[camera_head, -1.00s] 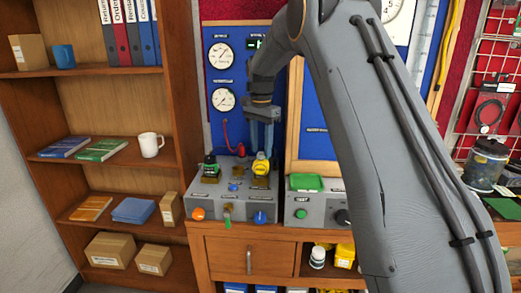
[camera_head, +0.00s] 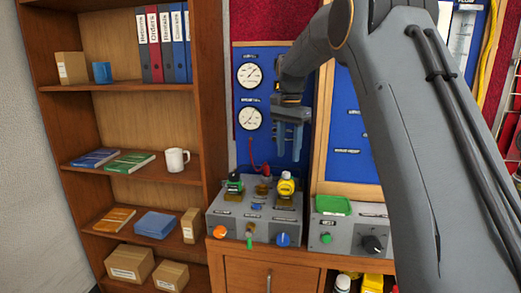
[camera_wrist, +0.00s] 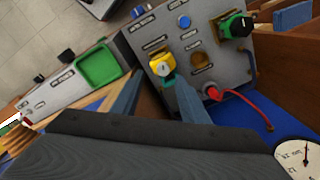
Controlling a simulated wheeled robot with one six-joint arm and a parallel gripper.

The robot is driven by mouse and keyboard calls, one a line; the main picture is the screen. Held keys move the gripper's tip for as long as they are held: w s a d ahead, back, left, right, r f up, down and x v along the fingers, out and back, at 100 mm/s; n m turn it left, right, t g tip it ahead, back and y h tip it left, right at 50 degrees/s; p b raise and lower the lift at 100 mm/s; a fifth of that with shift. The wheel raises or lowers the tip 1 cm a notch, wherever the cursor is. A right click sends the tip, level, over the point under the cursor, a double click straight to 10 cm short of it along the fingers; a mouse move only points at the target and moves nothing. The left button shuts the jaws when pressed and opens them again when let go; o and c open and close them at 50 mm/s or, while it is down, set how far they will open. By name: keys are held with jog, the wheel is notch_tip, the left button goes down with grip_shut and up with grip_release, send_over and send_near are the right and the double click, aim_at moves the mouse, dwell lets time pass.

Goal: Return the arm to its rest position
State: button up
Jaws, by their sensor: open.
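My arm reaches in from the upper right in the head view and bends down over the testbench. My gripper (camera_head: 288,153) points down, open and empty, a little above the yellow knob (camera_head: 286,187) and apart from it. In the wrist view, the two blue-grey fingers stand apart, with the yellow knob (camera_wrist: 161,66) between and beyond their tips. The grey regulator box (camera_head: 229,221) carries the yellow knob, a green knob (camera_head: 234,184) and a red hose fitting (camera_wrist: 212,92).
Two gauges (camera_head: 249,75) hang on the blue panel behind my gripper. A second grey box with a green tray (camera_head: 333,205) stands to the right. A wooden shelf (camera_head: 150,87) with binders, a mug (camera_head: 176,160) and boxes stands left.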

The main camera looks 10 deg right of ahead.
jog(key=s+f+n, duration=0.3)
jog(key=s+f, duration=0.2)
jog(key=s, duration=0.6)
jog(key=s+f+n+t, duration=0.1)
jog(key=s+f+n, duration=0.3)
jog(key=s, duration=0.8)
jog(key=s+f+n, duration=0.3)
jog(key=s+f, duration=0.5)
jog(key=s, duration=0.4)
jog(key=shift+a+f+n, duration=0.15)
jog(key=shift+f+n, duration=0.05)
jog(key=shift+n, duration=0.2)
